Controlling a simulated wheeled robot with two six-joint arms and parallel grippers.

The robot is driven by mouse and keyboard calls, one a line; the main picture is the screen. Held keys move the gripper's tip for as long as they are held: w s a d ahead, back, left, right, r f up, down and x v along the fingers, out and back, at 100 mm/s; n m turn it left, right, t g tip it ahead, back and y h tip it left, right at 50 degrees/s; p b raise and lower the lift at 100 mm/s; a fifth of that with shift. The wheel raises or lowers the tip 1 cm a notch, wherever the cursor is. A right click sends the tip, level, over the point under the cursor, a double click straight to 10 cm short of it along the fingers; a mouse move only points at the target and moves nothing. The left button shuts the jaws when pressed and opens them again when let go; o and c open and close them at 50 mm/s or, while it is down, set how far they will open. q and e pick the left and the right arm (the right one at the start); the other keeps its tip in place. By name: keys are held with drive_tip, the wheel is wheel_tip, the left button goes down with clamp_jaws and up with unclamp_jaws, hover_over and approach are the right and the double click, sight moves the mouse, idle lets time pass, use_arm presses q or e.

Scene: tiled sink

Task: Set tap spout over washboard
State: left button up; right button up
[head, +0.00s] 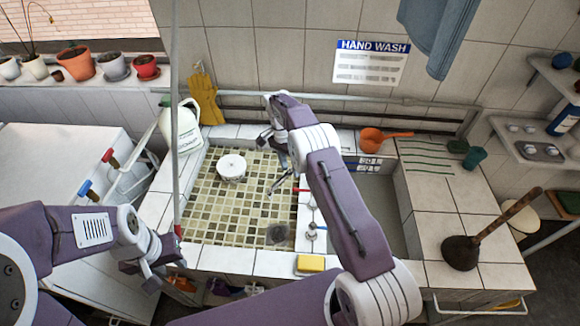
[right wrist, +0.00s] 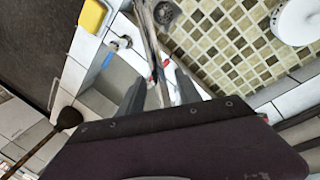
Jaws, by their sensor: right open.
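The metal tap spout (head: 284,182) reaches left from the divider over the mosaic basin. It also shows in the right wrist view (right wrist: 149,42). The tap has a red handle (head: 300,190) and a blue handle (head: 320,225). The narrow right basin (head: 385,205) is partly hidden by my right arm; I cannot make out a washboard in it for certain. My right gripper (head: 275,143) is open above the tap. In the right wrist view its fingers (right wrist: 158,92) lie on both sides of the spout; contact is unclear. My left gripper (head: 163,268) is left of the sink, its jaws unclear.
A white round object (head: 231,167) sits in the mosaic basin. A yellow sponge (head: 310,264) lies on the front rim. A plunger (head: 475,245) stands at the right; an orange scoop (head: 380,139) lies behind. A vertical pole (head: 176,120) rises at the basin's left.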

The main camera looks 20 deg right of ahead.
drive_tip(key=shift+r, duration=0.1)
drive_tip(key=r, duration=0.2)
drive_tip(key=w+r+b, duration=0.1)
drive_tip(key=r, duration=0.1)
drive_tip(key=shift+a, duration=0.2)
drive_tip(key=p, duration=0.9)
approach(291, 169)
drive_tip(key=shift+a+r, duration=0.1)
drive_tip(key=shift+r, duration=0.1)
